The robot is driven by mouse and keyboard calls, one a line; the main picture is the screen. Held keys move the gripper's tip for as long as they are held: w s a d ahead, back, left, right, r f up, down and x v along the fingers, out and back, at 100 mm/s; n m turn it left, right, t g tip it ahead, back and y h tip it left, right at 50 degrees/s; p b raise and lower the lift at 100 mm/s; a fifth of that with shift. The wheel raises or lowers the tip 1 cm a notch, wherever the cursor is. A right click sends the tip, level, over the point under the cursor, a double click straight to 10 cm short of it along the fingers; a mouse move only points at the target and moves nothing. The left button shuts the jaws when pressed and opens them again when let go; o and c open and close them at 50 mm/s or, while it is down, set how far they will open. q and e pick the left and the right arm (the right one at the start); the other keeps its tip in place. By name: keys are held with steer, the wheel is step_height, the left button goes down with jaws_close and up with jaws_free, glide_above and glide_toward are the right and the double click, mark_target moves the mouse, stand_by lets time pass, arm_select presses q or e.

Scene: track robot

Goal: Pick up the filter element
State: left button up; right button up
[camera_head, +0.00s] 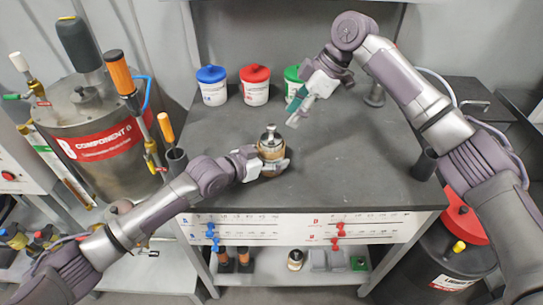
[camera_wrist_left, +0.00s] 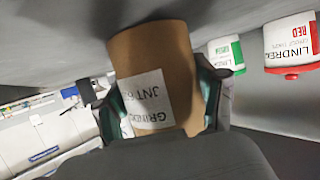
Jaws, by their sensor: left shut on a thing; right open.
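A brown cylindrical jar (camera_head: 271,152) with a shiny metal knob on top stands upright on the dark table. In the left wrist view the brown jar (camera_wrist_left: 162,60) shows a white label, partly readable. My left gripper (camera_head: 273,163) is shut around its side; in the left wrist view its fingers (camera_wrist_left: 160,115) press on both sides of it. My right gripper (camera_head: 297,110) is open and empty, above the table, up and to the right of the jar. I cannot tell any separate thing as the filter element; the inside of the jar is hidden.
Blue-lidded (camera_head: 211,86), red-lidded (camera_head: 255,86) and green-lidded (camera_head: 293,85) tubs stand at the back of the table (camera_head: 350,165). A large steel tank (camera_head: 100,140) is at left. A shelf (camera_head: 330,278) below holds small parts. The table's right half is mostly clear.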

arm_select(q)
steer(key=o, duration=0.4)
steer(key=shift+c, duration=0.2)
steer(key=c, duration=0.5)
steer(key=shift+c, duration=0.2)
arm_select(e)
steer(key=shift+o, duration=0.9)
steer(key=w+r+n+t, duration=0.1)
steer(key=w+r+t, duration=0.2)
steer(key=w, duration=0.2)
steer(key=a+f+n+t+h, duration=0.3)
steer(key=a+f+n, duration=0.1)
steer(key=n, duration=0.1)
steer(key=n+t+h, duration=0.7)
steer(key=n, duration=0.1)
glide_toward(270, 133)
steer(key=x, duration=0.4)
steer(key=shift+w+d, duration=0.15)
steer(key=shift+w, duration=0.25)
steer(key=shift+x, duration=3.15)
